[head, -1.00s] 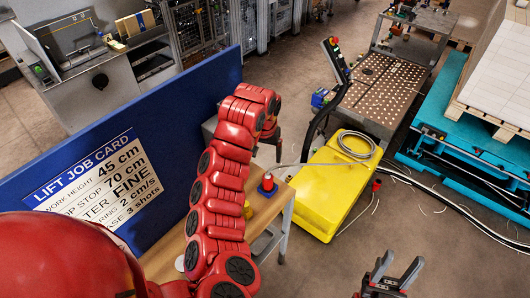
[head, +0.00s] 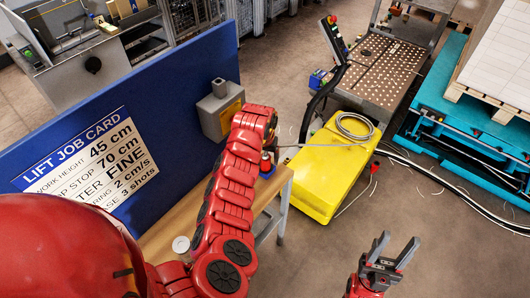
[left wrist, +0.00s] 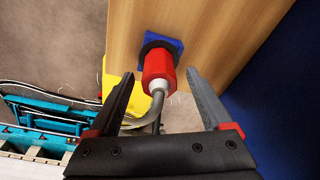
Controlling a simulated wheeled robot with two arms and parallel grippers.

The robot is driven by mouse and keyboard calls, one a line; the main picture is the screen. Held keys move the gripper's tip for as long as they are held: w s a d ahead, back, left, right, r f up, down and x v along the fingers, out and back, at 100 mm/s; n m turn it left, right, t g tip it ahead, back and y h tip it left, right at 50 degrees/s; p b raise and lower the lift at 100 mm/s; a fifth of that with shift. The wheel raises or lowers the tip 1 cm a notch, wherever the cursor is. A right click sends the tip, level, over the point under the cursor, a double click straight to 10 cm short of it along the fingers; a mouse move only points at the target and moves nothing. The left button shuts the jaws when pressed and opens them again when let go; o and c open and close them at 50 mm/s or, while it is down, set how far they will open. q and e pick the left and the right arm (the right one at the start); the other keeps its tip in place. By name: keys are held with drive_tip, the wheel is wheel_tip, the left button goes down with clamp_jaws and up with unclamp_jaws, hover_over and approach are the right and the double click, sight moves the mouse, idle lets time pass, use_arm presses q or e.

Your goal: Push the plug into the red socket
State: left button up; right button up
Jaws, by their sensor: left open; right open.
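The red plug (left wrist: 157,66) stands in a blue holder (left wrist: 164,42) on the wooden bench, with a pale collar and a grey cable. In the head view the blue holder (head: 267,170) shows just below my left wrist, which partly hides the plug. My left gripper (left wrist: 160,73) is open, its fingers on either side of the plug in the picture; no contact is clear. A grey box with a yellow plate (head: 220,108) is on the blue panel, partly behind my arm. I cannot make out a red socket. My right gripper (head: 398,242) is open and empty above the floor.
A yellow case (head: 325,185) with coiled cable (head: 355,127) stands right of the bench (head: 165,237). The blue panel (head: 165,105) with a job card borders the bench. Cables cross the floor by a teal lift (head: 450,140). Floor around my right gripper is clear.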

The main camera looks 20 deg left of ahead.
use_arm(q)
clamp_jaws()
drive_tip(key=c, duration=0.7)
unclamp_jaws()
clamp_jaws()
drive_tip(key=shift+r, duration=0.15)
idle(0.5)
drive_tip(key=shift+r+p, duration=0.95)
drive_tip(key=shift+r, duration=0.55)
